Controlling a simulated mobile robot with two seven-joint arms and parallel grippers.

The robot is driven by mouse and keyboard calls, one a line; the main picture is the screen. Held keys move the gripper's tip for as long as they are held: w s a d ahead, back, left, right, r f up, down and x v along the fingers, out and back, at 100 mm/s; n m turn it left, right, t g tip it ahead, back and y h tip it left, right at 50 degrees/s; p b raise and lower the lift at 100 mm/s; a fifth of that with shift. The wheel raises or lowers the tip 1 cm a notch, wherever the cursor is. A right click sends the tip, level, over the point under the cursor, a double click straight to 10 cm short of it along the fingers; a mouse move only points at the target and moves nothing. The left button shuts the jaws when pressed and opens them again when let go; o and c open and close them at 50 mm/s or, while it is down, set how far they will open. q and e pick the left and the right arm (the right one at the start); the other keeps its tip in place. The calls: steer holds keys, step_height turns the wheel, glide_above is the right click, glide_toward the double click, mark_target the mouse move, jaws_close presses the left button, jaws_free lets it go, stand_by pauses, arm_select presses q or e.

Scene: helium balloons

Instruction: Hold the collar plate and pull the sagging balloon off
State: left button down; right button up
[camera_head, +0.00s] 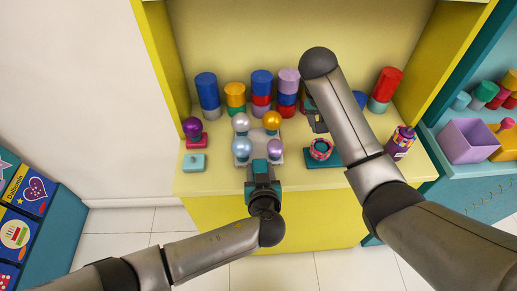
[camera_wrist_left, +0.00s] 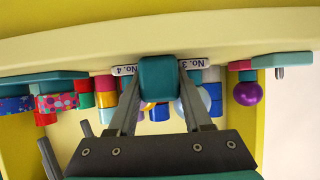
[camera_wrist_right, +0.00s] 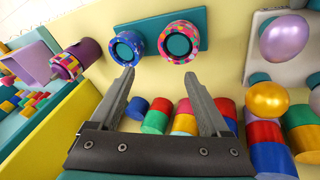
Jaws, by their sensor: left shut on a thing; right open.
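The pale collar plate (camera_head: 258,138) stands on the yellow counter with a pearl-white balloon (camera_head: 241,122), a gold balloon (camera_head: 272,120), a blue balloon (camera_head: 242,148) and a lilac balloon (camera_head: 275,148) on it. I cannot tell which one sags. My left gripper (camera_head: 262,172) is at the plate's front edge. In the left wrist view it is shut on a teal block (camera_wrist_left: 158,80) between labels No. 4 and No. 3. My right gripper (camera_wrist_right: 158,73) is open and empty, right of and behind the plate. The lilac (camera_wrist_right: 285,40) and gold (camera_wrist_right: 267,100) balloons show at its right.
A teal base (camera_head: 330,162) with patterned rings (camera_wrist_right: 180,42) stands right of the plate, partly behind my right arm. A purple patterned container (camera_head: 400,142) is farther right. Coloured cylinders (camera_head: 262,82) line the back.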

mark_target(276, 145)
steer(key=a+n+y, duration=0.1)
steer(key=a, duration=0.3)
steer(key=s+a+n+t+y, duration=0.1)
steer(key=a, duration=0.3)
steer(key=s+a+n+y, duration=0.1)
steer(key=a, duration=0.3)
steer(key=shift+s+a+r+n+t+y, duration=0.1)
steer(key=shift+s+a+n+t+y, duration=0.1)
steer(key=shift+a+n+t+y, duration=0.15)
steer(key=shift+a, duration=0.2)
steer(key=shift+x, duration=3.45)
steer(key=shift+s+a, duration=0.1)
steer(key=shift+c, duration=0.2)
steer(key=c, duration=0.5)
steer(key=shift+o, duration=0.3)
steer(key=shift+c, duration=0.8)
steer(key=shift+o, duration=0.3)
jaws_close()
